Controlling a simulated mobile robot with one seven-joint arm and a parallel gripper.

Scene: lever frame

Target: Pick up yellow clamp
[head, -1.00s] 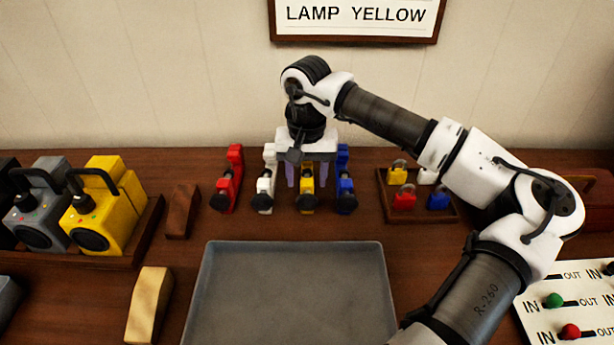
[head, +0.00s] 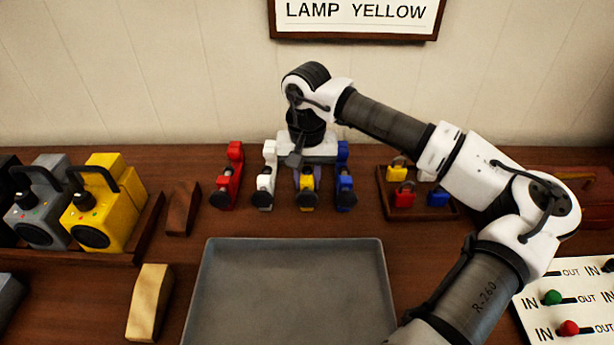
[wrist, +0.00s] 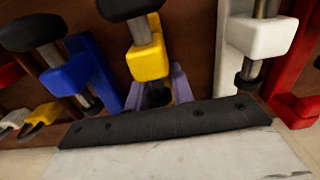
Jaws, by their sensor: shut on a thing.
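The yellow clamp (head: 307,186) stands upright on the table in a row of clamps, with its upper part hidden behind my gripper in the head view. My gripper (head: 306,172) points down over it, with its fingers closed in on the clamp. In the wrist view the yellow clamp (wrist: 148,58) lies between the two purple fingers of my gripper (wrist: 158,92). The clamp's base still appears to be at table level.
The white clamp (head: 265,180) and the blue clamp (head: 345,182) stand close on either side, with the red clamp (head: 229,180) further left. A grey tray (head: 292,290) lies in front. A tray of padlocks (head: 420,212) sits to the right.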

